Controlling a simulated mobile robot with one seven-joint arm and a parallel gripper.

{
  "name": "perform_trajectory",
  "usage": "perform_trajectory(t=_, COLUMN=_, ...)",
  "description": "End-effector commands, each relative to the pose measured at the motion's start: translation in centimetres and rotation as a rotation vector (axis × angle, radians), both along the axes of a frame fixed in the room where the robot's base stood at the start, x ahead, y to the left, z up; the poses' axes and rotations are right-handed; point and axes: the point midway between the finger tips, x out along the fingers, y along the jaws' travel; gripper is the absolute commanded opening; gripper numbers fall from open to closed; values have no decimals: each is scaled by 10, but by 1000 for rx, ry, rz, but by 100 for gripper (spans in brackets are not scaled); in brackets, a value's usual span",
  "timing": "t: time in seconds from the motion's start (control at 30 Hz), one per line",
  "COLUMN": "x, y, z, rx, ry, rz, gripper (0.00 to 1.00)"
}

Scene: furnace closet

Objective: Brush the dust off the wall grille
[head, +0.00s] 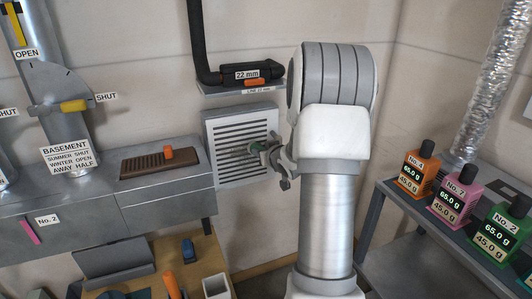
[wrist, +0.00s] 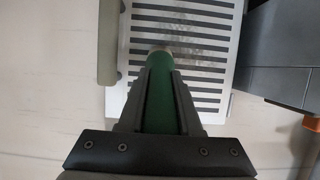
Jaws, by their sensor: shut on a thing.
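The wall grille (head: 230,130) is a white square with dark horizontal slats, on the wall at the centre of the head view. A grey-brown dust patch (wrist: 185,45) lies on its slats in the wrist view, above the brush tip. My gripper (head: 280,158) is at the right side of the grille. It is shut on a green-handled brush (wrist: 158,95), which points at the grille. The brush's far end is at the slats; I cannot tell whether it touches. My arm hides part of the wall right of the grille.
A shelf with a black pipe and a "22 mm" label (head: 246,75) is just above the grille. A grey cabinet (head: 165,205) stands at the left. Several coloured bottles stand on the right-hand bench (head: 425,235). A wooden board (head: 205,260) with small items lies below.

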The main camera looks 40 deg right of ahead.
Motion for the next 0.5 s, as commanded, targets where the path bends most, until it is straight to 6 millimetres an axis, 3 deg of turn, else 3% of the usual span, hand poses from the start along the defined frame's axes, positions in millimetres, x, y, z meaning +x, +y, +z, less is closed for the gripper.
perform_trajectory(t=0.5, x=8, y=27, z=0, rx=0, ry=-2, rz=2, gripper=0)
